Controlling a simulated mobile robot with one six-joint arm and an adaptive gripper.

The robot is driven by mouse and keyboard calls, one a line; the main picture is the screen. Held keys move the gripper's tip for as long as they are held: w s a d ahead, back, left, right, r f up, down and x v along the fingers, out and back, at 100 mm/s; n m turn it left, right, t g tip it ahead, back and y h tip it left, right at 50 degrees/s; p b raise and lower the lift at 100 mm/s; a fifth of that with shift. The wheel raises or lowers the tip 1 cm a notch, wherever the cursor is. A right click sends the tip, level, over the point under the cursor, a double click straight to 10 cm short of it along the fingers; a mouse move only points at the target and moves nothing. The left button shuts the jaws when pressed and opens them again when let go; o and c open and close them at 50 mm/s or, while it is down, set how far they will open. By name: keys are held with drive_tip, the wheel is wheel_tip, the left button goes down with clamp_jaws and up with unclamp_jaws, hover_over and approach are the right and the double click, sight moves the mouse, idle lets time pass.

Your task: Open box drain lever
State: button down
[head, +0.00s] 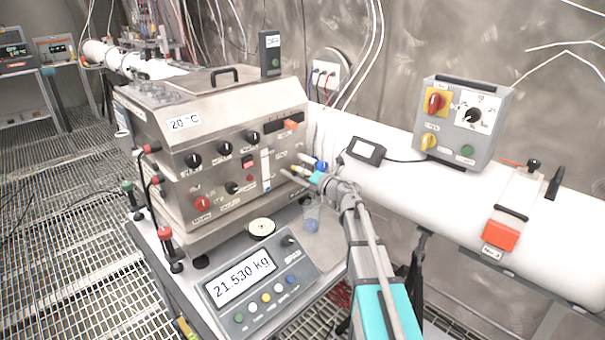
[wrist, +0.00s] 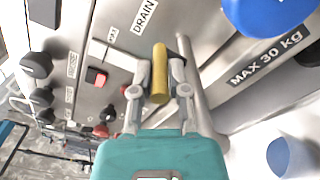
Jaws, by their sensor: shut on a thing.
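The steel box (head: 215,150) stands left of centre in the head view, with knobs and switches on its front panel. In the wrist view, a yellow cylindrical lever handle (wrist: 160,75) sticks out near the DRAIN label (wrist: 145,17) on this panel. My gripper (wrist: 158,92) is shut on the yellow handle, one finger on each side. In the head view my gripper (head: 301,172) reaches the panel's lower right edge, and the handle is too small there to make out well. The lever's base is partly hidden behind the fingers.
A blue knob (wrist: 268,12) is close to my gripper's right. A clear container with blue contents (head: 312,224) stands below. A white pipe (head: 385,180) with a grey control box (head: 462,122) runs along the wall.

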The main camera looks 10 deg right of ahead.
drive_tip(key=c, duration=0.6)
unclamp_jaws()
drive_tip(key=shift+c, duration=0.2)
drive_tip(key=v, duration=1.2)
